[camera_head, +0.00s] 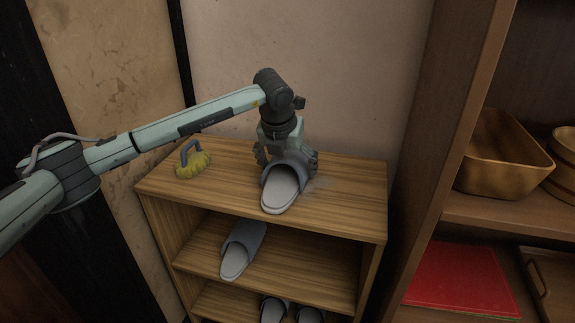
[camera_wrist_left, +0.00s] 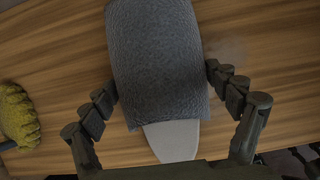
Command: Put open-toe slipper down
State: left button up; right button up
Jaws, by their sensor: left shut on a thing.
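The open-toe slipper (camera_head: 281,189) is grey with a pale sole and is on or just above the top board of the wooden shelf unit (camera_head: 345,189); I cannot tell whether it touches. Its pale sole end faces the front edge. My left gripper (camera_head: 287,164) is over it from above, with fingers on both sides of the grey upper. In the left wrist view the slipper (camera_wrist_left: 158,60) lies between the fingers of the left gripper (camera_wrist_left: 163,84), which is shut on it. My right gripper is not in view.
A yellow brush with a grey handle (camera_head: 192,163) stands on the top board, left of the slipper. Another slipper (camera_head: 242,250) lies on the shelf below, and a pair (camera_head: 274,309) is lower. The top board's right part is clear. A cabinet at right holds a wooden basin (camera_head: 503,160).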

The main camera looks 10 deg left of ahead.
pick_arm(q)
jog(key=o, duration=1)
